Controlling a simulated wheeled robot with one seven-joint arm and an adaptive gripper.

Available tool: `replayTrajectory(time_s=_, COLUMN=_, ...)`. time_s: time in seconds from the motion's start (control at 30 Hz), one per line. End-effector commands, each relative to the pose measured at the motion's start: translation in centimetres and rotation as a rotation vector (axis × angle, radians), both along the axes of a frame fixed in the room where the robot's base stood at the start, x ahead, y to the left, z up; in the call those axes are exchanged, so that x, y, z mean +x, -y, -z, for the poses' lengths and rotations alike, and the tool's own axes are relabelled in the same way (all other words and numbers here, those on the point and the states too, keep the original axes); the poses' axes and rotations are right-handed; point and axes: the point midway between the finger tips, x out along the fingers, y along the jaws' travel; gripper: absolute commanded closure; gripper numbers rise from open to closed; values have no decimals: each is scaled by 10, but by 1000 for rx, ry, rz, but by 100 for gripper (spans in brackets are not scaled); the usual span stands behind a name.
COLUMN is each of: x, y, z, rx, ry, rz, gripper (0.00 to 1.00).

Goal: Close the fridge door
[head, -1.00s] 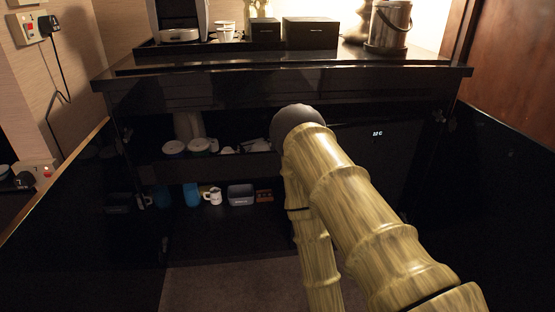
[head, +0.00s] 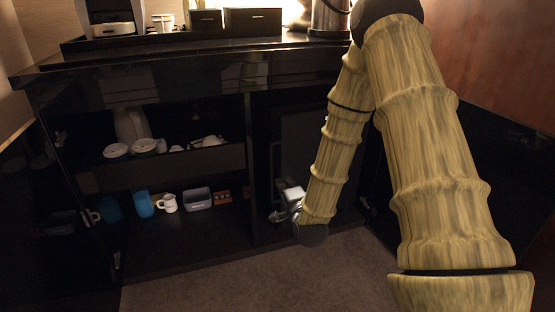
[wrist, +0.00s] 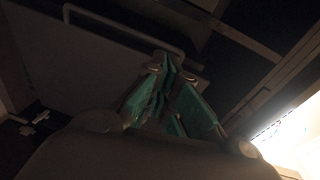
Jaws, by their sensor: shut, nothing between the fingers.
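The fridge sits in the right compartment of the dark cabinet. A dark grey panel (head: 303,135), which seems to be part of the fridge, shows left of my arm; the arm hides the rest. I cannot tell from the head view how far the fridge door stands open. My gripper (head: 279,214) is low in this compartment, close to the panel. In the wrist view my gripper's green fingers (wrist: 165,100) are together and empty. A grey panel with a thin wire rail (wrist: 90,65) lies beyond them at the upper left; contact cannot be told.
Open cabinet doors stand at the left (head: 30,220) and right (head: 505,165). The left shelves hold a blue cup (head: 144,204), a white mug (head: 167,203) and a grey box (head: 197,198). A black countertop (head: 190,53) overhangs. Carpet (head: 260,275) in front is clear.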

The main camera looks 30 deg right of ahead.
Motion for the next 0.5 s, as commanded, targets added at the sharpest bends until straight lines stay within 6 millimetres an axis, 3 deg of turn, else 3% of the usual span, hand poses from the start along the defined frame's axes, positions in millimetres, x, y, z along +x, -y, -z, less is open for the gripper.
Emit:
replayTrajectory(time_s=0.1, x=4, y=12, z=-18, rx=49, ry=81, rz=24, gripper=100)
replayTrajectory(time_s=0.2, x=7, y=16, z=-24, rx=65, ry=107, rz=30, gripper=100)
replayTrajectory(time_s=0.5, x=42, y=27, z=-23, rx=64, ry=110, rz=30, gripper=100)
